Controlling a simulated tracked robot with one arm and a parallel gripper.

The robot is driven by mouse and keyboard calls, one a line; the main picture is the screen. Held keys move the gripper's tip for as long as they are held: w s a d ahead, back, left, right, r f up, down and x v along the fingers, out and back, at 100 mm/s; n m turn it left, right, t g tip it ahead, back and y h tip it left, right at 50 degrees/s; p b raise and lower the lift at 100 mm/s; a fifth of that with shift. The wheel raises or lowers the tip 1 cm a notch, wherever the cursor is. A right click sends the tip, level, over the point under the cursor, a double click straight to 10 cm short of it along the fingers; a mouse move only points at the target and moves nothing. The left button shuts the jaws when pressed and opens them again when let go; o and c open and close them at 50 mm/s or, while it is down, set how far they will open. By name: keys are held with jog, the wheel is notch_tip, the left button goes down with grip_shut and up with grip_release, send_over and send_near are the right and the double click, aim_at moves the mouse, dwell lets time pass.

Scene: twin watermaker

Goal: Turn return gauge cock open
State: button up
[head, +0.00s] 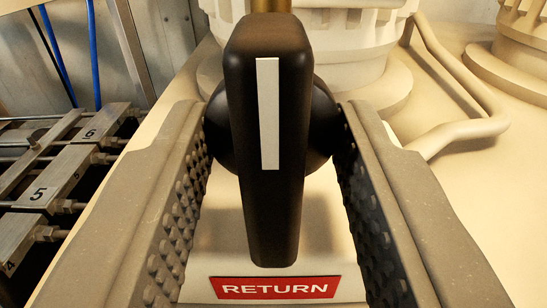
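The return gauge cock (287,200) is a black handle with a white stripe, in the middle of the head view. Its handle stands upright in the picture, with a round black hub behind it. A red label reading RETURN (275,288) sits just below it. My gripper (273,140) is open, with one studded finger on each side of the handle. Gaps show between the handle's lower part and both fingers. The finger tips come close to the hub; I cannot tell whether they touch it.
A brass fitting (271,6) shows above the handle. Cream flanged housings (360,50) stand behind it, with a curved cream pipe (455,130) at right. Numbered metal blocks (45,190) and blue lines (94,50) are at left. The cream surface at right is mostly clear.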

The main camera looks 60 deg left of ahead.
jog(key=shift+d, duration=0.1)
jog(key=b+v, duration=0.3)
jog(key=v, duration=1)
jog(key=shift+s+d, duration=0.25)
jog(key=w+d+r+m+t+h+b, duration=0.25)
jog(key=w+d+h+b, duration=0.2)
jog(key=d, duration=0.45)
jog(key=w+d+r+m+t+h+b, duration=0.25)
jog(key=w+d+r+h+b, duration=0.2)
jog(key=d, duration=0.45)
jog(key=s+d+r+m+t+h+b, duration=0.1)
jog(key=s+d+r+m+h+b, duration=0.1)
jog(key=d+r+m+h+b, duration=0.45)
jog(key=s+d+r+g+b, duration=0.1)
jog(key=s+d+r, duration=0.1)
jog(key=s, duration=0.7)
jog(key=shift+s+r+n+y, duration=0.25)
jog(key=shift+n+y, duration=0.2)
